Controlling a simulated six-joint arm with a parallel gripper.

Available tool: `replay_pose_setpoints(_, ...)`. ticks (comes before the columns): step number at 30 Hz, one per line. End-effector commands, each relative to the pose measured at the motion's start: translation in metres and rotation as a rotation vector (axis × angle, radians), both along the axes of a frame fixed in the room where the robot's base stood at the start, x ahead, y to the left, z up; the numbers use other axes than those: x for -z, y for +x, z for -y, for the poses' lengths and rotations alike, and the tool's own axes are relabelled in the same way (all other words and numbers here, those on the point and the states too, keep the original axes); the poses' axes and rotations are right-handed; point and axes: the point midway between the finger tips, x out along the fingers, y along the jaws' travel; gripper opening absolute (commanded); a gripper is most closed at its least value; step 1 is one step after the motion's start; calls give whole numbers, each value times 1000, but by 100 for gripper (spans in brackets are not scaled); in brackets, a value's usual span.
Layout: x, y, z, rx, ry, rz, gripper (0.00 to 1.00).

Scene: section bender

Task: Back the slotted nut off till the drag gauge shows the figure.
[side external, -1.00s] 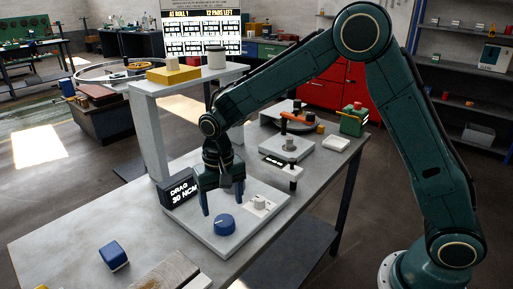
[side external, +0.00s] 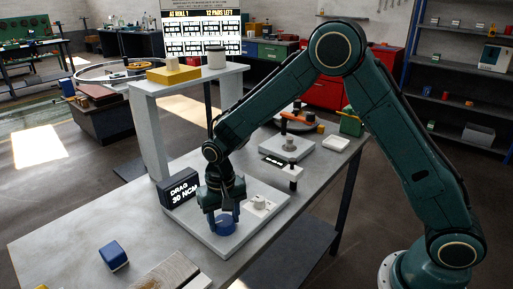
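The drag gauge (side external: 183,190) is a dark block whose white lettering reads DRAG 30 NCM. It stands at the left rear of a pale plate (side external: 246,241) on the bench. A round blue knob-like part (side external: 225,226), seemingly the slotted nut, sits on the plate in front of the gauge. My gripper (side external: 224,220) points down over it, with one finger at each side, and appears shut on it. The fingers and palm hide part of its top, and I cannot make out a slot.
A blue block (side external: 113,256) lies at the front left. A grey raised shelf (side external: 155,130) stands behind the gauge. The bench's left part is clear.

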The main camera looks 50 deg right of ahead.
Motion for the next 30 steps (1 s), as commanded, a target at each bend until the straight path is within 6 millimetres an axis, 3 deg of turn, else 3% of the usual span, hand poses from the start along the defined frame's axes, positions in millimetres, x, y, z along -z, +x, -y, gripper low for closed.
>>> replay_pose_setpoints(1,0,0,0,0,0,0,35)
replay_pose_setpoints(3,0,0,0,0,0,0,26)
replay_pose_setpoints(17,0,0,0,-74,0,0,26)
replay_pose_setpoints(30,-1,0,0,-394,0,0,26)
